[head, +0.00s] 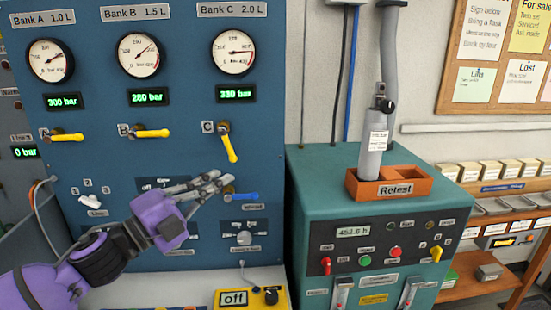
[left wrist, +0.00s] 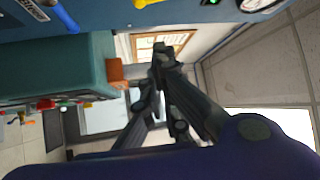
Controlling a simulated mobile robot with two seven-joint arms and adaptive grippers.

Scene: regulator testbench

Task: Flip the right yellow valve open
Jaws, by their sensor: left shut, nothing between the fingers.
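The right yellow valve, marked C (head: 229,142), is on the blue panel under the Bank C gauge. Its handle slants steeply down and slightly right. The yellow valves A (head: 65,137) and B (head: 150,133) have handles lying nearly level, pointing right. My left gripper (head: 222,181) is shut and empty, just below valve C's handle tip in the head view; I see no clear contact. In the left wrist view its dark fingers (left wrist: 162,58) fill the middle, and a bit of a yellow handle (left wrist: 146,2) shows at the top edge. My right gripper is not in view.
A blue vent lever (head: 242,197) sits just right of my left fingertips. The Bank C display (head: 236,94) reads about 330 bar. Right of the panel stands a teal cabinet (head: 320,175) with a grey cylinder (head: 372,150) in a Retest box (head: 390,190).

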